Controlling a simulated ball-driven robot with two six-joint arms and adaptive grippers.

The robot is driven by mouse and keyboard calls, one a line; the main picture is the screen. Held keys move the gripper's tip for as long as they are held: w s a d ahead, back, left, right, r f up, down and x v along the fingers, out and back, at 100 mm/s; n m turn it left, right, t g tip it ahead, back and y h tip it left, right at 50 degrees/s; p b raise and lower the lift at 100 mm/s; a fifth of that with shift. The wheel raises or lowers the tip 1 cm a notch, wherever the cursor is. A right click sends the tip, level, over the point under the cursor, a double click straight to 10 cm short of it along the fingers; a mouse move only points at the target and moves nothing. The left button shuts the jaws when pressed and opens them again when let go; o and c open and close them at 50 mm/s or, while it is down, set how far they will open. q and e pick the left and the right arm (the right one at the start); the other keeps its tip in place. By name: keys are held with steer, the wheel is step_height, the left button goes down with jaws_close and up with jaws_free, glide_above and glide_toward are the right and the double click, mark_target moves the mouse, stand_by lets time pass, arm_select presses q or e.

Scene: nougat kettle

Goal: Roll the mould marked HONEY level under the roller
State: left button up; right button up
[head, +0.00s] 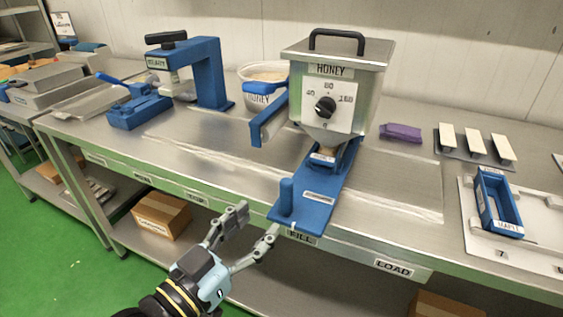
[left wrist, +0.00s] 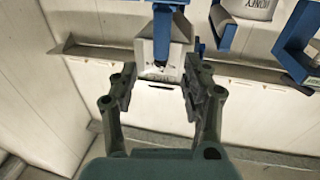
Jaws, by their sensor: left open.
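The hopper marked HONEY (head: 335,100) stands mid-bench above a blue slide (head: 304,208) with an upright blue post at its near end. A small labelled block (head: 323,158) sits under the spout; its label is too small to read. I cannot make out for sure a mould marked HONEY. A blue clamp-like stand with a black handle (head: 205,75) and a low blue device (head: 138,108) are at the left; I cannot tell which holds the roller. My left gripper (head: 256,222) is open and empty, in front of the bench, left of the slide's near end. The left wrist view shows its spread fingers (left wrist: 160,72).
A blue rectangular frame (head: 499,204) lies on a pale tray (head: 470,215) at the right. A purple block (head: 401,133) and several pale bars (head: 475,143) are behind.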

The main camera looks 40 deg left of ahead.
mark_target(282, 195)
arm_select(q)
steer(key=w, duration=0.3)
steer(key=w+p, duration=0.1)
steer(key=w, duration=0.2)
steer(key=w+p, duration=0.1)
steer(key=w, duration=0.2)
steer(key=shift+a+r, duration=0.2)
steer(key=shift+a, duration=0.1)
steer(key=shift+w, duration=0.5)
arm_select(e)
steer(key=r, duration=0.3)
steer(key=shift+s+a, duration=0.35)
steer(key=shift+s, duration=0.05)
arm_select(q)
steer(key=c, duration=0.9)
jaws_close()
arm_select(e)
steer(key=shift+s+a, duration=0.1)
steer(key=shift+a, duration=0.1)
arm_select(q)
steer(key=shift+f, duration=0.2)
